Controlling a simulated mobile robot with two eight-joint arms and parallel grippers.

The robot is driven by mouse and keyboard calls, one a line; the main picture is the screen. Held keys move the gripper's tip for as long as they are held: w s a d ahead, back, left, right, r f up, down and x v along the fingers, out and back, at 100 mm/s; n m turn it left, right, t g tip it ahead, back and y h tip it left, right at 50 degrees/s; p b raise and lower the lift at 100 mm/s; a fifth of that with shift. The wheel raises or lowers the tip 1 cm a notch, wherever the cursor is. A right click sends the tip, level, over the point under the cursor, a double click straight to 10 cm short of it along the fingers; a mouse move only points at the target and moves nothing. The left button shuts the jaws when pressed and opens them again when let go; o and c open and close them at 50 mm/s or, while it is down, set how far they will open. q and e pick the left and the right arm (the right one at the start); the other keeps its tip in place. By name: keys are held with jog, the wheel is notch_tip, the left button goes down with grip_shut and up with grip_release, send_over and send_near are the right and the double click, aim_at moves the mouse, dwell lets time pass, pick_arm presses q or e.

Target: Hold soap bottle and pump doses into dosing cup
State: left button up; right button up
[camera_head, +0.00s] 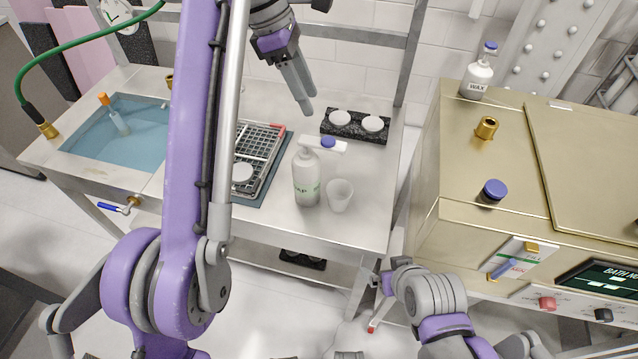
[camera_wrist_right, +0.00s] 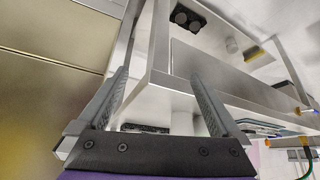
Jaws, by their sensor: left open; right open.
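The soap bottle (camera_head: 306,178), white with green lettering and a pump head with a blue top, stands upright on the steel table. The translucent dosing cup (camera_head: 340,195) stands just right of it, apart from the pump's spout. My left gripper (camera_head: 304,108) is above the table behind the bottle, fingers pointing down, empty; its two fingers overlap in the picture. My right gripper (camera_wrist_right: 163,82) is open and empty in the right wrist view, facing the table's edge. A pale cylinder (camera_wrist_right: 182,123) shows beyond its fingers, partly hidden; I cannot tell if it is the bottle.
A rack tray (camera_head: 262,150) lies left of the bottle. A black block with two white discs (camera_head: 354,124) sits behind the cup. A water basin (camera_head: 110,140) is at left. A brass-coloured machine (camera_head: 480,150) stands right, with a WAX bottle (camera_head: 477,80) on top. The table's front right is clear.

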aim_at(306, 171)
jog(key=w+a+t, duration=0.1)
jog(key=w, duration=0.1)
jog(key=w+a+r+n+t+y, duration=0.1)
jog(key=w, duration=0.1)
jog(key=w+a+r+n+t, duration=0.1)
jog(key=w+a, duration=0.1)
jog(key=w, duration=0.1)
jog(key=shift+a, duration=0.1)
jog(key=w+a+r+t, duration=0.1)
jog(key=w+a+n+t+y, duration=0.1)
jog(key=w+a+r+n+t, duration=0.1)
jog(key=w+a, duration=0.1)
jog(key=shift+r+t+y, duration=0.3)
jog(key=shift+t, duration=0.1)
jog(key=a+t, duration=0.1)
jog(key=a+r+t+y, duration=0.1)
jog(key=a, duration=0.1)
jog(key=a+r, duration=0.1)
jog(key=shift+w+a+r+m+t+y, duration=0.1)
jog(key=shift+w+a+m+t+y, duration=0.05)
jog(key=shift+w+m+t+y, duration=0.2)
jog(key=shift+s+a+r+m+t, duration=0.2)
jog(key=shift+a+r+m+t, duration=0.2)
jog(key=shift+m+t, duration=0.25)
jog(key=x, duration=1)
jog(key=shift+w, duration=0.35)
